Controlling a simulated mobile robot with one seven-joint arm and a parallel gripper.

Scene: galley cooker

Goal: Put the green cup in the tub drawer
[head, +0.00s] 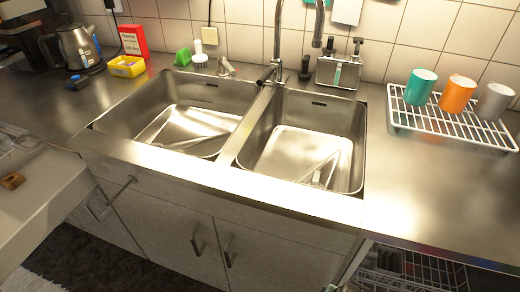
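The green cup (419,88) is teal green with a pale inside. It stands at the left of a row of cups on the white wire drying rack (455,130), right of the sink. I see no drawer that I can name for certain as the tub drawer. A pale, box-like piece (45,195) juts out at the left edge, with a small brown item (12,180) on it; I cannot tell whether it is a drawer. My gripper is not in view.
An orange cup (458,95) and a grey cup (494,101) share the rack. A double sink (238,150) with a tall tap fills the middle. A wire dish basket (410,272) shows low at the right. The counter (425,190) in front of the rack is clear.

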